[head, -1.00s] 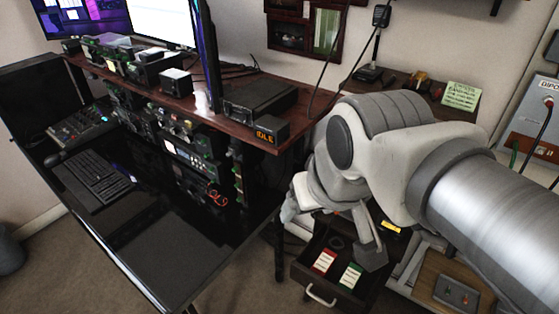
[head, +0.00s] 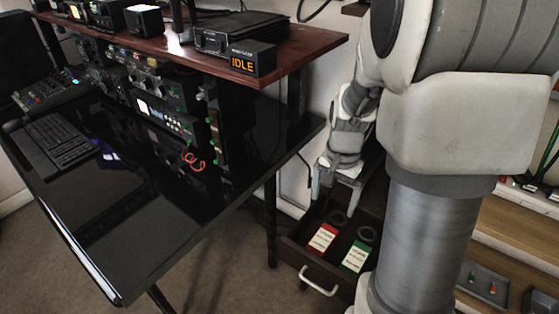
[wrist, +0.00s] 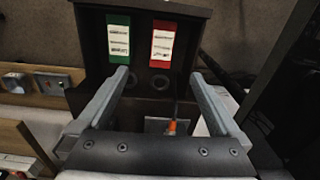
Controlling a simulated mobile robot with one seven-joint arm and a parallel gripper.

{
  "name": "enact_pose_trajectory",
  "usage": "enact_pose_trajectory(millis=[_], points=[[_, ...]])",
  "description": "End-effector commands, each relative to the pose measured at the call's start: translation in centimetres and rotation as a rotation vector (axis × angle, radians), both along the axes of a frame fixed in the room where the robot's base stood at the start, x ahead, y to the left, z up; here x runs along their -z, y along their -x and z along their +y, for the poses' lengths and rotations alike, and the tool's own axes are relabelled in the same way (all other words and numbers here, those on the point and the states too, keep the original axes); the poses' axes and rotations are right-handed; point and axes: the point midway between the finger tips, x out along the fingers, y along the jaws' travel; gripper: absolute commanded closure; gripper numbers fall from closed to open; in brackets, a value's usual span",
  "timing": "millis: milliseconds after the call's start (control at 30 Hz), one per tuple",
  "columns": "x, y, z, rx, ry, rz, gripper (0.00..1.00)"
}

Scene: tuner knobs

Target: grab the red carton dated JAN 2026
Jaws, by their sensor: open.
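The red carton (head: 322,238) with a white label lies in an open dark drawer (head: 296,256), beside a green carton (head: 355,257) to its right. In the wrist view the red carton (wrist: 162,44) is on the right and the green carton (wrist: 118,38) on the left. The label print is too small to read, so I cannot tell the dates. My gripper (head: 335,190) is above the drawer's back part. In the wrist view my gripper (wrist: 163,82) is open and empty, its fingers spread apart, with both cartons beyond the fingertips.
Two dark rings (head: 367,233) lie in the drawer behind the cartons. The drawer has a pale front handle (head: 319,281). A black glossy desk (head: 150,240) with a keyboard (head: 58,138) stands to the left. A wooden shelf with a control box (head: 487,284) is at the right.

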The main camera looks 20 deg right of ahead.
Motion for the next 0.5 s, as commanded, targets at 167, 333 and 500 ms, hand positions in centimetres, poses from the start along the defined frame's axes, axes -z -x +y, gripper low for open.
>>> enact_pose_trajectory(millis=[167,333,500], points=[[2.6,-0.1,-0.6,0.034,0.002,0.021,0.0],[6.1,0.0,-0.6,0.034,0.002,0.024,0.0],[9.8,0.0,-0.5,0.033,0.002,0.023,0.0]])
